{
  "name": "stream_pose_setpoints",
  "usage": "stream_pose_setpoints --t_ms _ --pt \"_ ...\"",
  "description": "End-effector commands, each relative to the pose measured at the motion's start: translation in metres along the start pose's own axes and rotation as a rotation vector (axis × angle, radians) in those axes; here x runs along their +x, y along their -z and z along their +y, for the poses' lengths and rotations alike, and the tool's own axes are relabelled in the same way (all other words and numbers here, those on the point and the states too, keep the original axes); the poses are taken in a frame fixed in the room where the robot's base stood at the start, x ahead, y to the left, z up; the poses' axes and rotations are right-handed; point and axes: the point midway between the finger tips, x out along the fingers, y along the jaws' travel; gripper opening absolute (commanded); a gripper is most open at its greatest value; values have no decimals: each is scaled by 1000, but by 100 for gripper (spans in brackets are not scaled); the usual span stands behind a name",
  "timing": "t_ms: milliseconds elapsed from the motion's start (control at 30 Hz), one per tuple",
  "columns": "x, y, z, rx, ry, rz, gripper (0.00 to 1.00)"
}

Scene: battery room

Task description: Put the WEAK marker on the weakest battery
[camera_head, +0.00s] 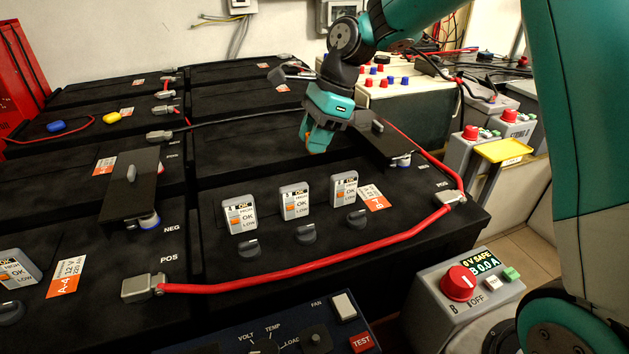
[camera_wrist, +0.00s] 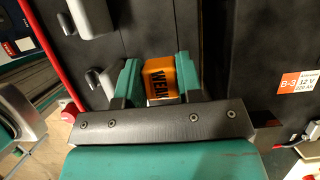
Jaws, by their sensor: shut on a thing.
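My gripper (camera_head: 316,138) is over the back part of the front right battery (camera_head: 330,258). In the wrist view, its teal fingers (camera_wrist: 157,82) are shut on the orange-yellow WEAK marker (camera_wrist: 160,72), whose black lettering is partly visible. In the head view, the marker is mostly hidden by the fingers. The front right battery carries three gauges reading OK (camera_head: 239,216), (camera_head: 294,202), (camera_head: 344,190), each with a dark knob. Another battery with an orange A-4 label (camera_head: 66,277) is at the front left. A B-3 label (camera_wrist: 297,83) shows in the wrist view.
A red cable (camera_head: 310,268) arcs across the front right battery between terminals. Dark hinged covers (camera_head: 130,190) stand on the batteries. A control box with a red knob (camera_head: 459,283) reads "0 V SAFE".

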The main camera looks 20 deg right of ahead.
Motion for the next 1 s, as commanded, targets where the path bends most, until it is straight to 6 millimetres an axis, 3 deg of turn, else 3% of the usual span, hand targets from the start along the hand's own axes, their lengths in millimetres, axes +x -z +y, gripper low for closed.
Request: stream_pose_setpoints --t_ms 33,267,533,933,967,1000 --pt "10 4 0 1 1 0 11" --pt "24 11 0 2 1 0 11" --pt "67 29 0 2 0 0 11" --pt "72 31 0 2 1 1 11" --pt "72 31 0 2 2 1 38" --pt "72 31 0 2 2 1 47"
